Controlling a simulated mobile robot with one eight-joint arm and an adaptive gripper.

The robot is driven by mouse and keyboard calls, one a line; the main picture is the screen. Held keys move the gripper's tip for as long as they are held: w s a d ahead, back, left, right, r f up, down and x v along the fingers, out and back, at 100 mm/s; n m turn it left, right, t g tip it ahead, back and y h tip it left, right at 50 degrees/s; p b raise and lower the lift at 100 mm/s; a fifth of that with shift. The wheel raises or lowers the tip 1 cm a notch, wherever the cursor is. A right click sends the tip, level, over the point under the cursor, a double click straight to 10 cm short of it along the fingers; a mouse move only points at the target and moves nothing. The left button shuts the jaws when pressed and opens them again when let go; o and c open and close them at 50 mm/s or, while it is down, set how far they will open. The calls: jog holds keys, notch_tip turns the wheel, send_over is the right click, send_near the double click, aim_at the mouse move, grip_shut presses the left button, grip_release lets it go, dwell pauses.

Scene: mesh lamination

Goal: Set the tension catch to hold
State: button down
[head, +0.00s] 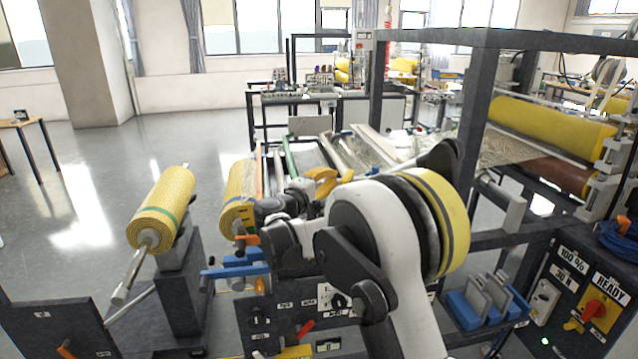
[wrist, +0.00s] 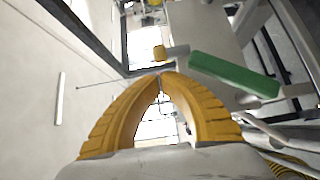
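My gripper (head: 322,186) has yellow fingers and sits above the control panel, left of my white arm. In the wrist view the two fingertips (wrist: 161,76) meet, with nothing seen held between them. No part is labelled as the tension catch, so I cannot tell which it is. A red lever (head: 305,329) is on the front panel below my arm. A blue clamp-like part with an orange tip (head: 238,268) stands left of my wrist.
Two yellow mesh rolls (head: 163,208) (head: 238,198) stand at the left. A dark machine frame (head: 478,90) rises at the right over a yellow roller (head: 552,128). The right panel has a READY label (head: 606,285) and a red knob (head: 594,309).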

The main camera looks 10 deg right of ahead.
jog(key=shift+d+f, duration=0.1)
jog(key=shift+d, duration=0.1)
jog(key=shift+s+d+n+t+y, duration=0.2)
jog(key=shift+s+n+t+y, duration=0.1)
jog(key=shift+n+t+y, duration=0.3)
jog(key=shift+s+d+n+t+y, duration=0.15)
jog(key=shift+s+n+t+y, duration=0.2)
jog(key=shift+y, duration=0.35)
jog(key=shift+s+d+n+t+y, duration=0.25)
jog(key=shift+n+t+y, duration=0.1)
jog(key=shift+n+y, duration=0.15)
jog(key=shift+s+d+n+t+y, duration=0.1)
jog(key=shift+d+n+t+y, duration=0.2)
jog(key=shift+y, duration=0.3)
jog(key=n+y, duration=0.1)
jog(key=d+t+y, duration=0.1)
jog(key=s+n+y, duration=0.1)
jog(key=shift+d+n+y, duration=0.25)
jog(key=shift+n+y, duration=0.1)
jog(key=shift+y, duration=0.05)
jog(key=shift+s+d, duration=0.2)
jog(key=shift+d, duration=0.65)
jog(key=shift+s+d, duration=0.15)
jog(key=shift+d, duration=0.8)
